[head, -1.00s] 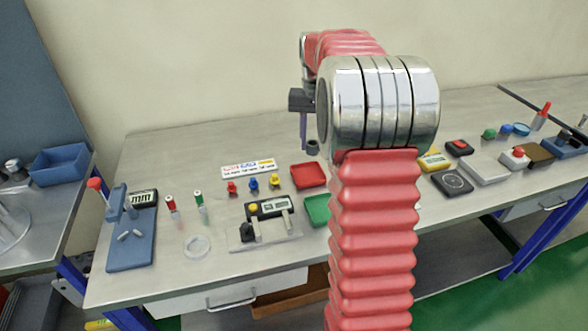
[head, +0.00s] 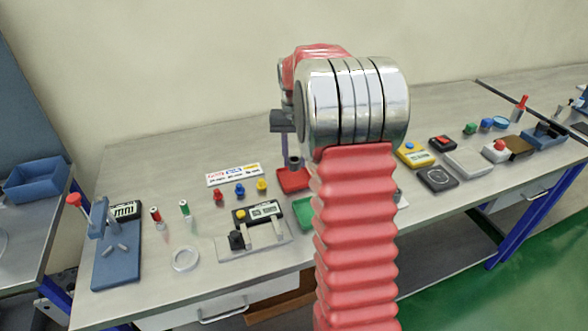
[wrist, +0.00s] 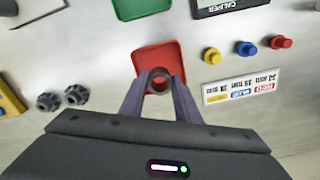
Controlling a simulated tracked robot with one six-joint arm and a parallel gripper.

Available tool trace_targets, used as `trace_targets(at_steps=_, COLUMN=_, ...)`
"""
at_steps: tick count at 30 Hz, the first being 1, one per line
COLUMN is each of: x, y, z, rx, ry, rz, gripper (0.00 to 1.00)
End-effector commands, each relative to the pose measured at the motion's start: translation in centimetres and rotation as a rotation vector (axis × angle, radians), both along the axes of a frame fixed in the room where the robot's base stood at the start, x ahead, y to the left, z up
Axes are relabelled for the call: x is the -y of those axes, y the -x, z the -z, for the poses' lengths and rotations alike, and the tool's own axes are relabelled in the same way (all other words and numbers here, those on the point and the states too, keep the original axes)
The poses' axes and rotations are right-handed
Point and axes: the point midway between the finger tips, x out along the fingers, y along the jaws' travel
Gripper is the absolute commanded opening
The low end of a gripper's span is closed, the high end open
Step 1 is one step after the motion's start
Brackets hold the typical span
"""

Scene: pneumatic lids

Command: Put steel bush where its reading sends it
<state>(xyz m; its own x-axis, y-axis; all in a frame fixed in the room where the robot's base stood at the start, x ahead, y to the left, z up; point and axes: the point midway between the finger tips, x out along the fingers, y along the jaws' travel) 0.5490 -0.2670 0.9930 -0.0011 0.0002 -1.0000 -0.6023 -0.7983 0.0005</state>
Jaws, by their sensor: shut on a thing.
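My gripper (wrist: 160,84) is shut on the steel bush (wrist: 160,74), a dark grey ring seen nearly end-on in the wrist view. The bush also shows in the head view (head: 295,163), below the dark fingers. In both views it overlaps the red tray (wrist: 149,55), which lies on the bench behind the green tray (head: 303,211); the height of the bush above it is hard to tell. The caliper (head: 257,213) sits on a pale plate; its digits are too small to read. A card (wrist: 240,88) carries red, blue and yellow labels with text.
Red, blue and yellow pegs (head: 240,190) stand left of the trays. Two dark knurled parts (wrist: 62,99) lie on the other side of the red tray. A blue stand (head: 117,257) is at the left. Instruments, including a yellow box (head: 413,155), are at the right.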

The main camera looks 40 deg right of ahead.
Motion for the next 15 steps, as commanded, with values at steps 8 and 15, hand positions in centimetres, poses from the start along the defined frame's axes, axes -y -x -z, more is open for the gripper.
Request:
trace_targets(at_steps=8, x=0.0, y=0.0, z=0.5, rx=0.001, ry=0.001, rz=-0.001, gripper=0.0)
trace_targets(at_steps=15, x=-0.1, y=0.0, z=1.6, rx=0.0, ry=0.0, rz=-0.001, gripper=0.0)
